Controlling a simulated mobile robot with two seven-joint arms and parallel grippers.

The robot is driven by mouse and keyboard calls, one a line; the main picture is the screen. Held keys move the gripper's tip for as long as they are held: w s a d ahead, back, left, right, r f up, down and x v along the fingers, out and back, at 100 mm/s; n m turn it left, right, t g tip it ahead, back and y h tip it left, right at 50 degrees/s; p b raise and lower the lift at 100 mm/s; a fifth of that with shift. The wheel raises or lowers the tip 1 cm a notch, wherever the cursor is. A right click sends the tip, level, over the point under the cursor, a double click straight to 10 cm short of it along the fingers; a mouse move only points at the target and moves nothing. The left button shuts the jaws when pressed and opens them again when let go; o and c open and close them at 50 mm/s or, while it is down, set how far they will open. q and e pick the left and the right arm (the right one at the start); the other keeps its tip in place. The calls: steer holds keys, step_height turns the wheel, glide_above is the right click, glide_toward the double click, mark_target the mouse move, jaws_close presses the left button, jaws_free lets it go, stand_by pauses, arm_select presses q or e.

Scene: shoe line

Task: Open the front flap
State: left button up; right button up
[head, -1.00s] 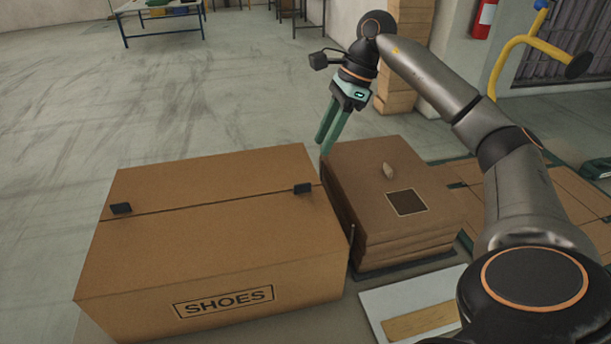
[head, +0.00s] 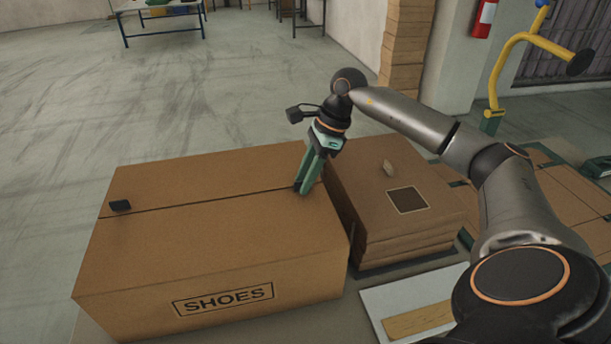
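The large brown cardboard box (head: 110,315), marked SHOES on its front, stands at the lower left. Its top is closed, with a seam running left to right. The front flap (head: 195,240) lies flat on the near side of the seam. A black tab (head: 120,206) sits at the seam's left end. My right gripper (head: 302,190) points down at the seam's right end, with its green fingertips over the place of the second black tab, which they hide. The fingers look close together, but I cannot tell whether they grip the tab. My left gripper is out of view.
A stack of flat brown cartons (head: 400,235) stands close to the box's right side, with a small light object (head: 389,168) on top. A white board (head: 380,308) with a tan strip lies in front of it. The floor behind the box is clear.

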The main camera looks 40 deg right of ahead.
jaws_close()
stand_by(1.2)
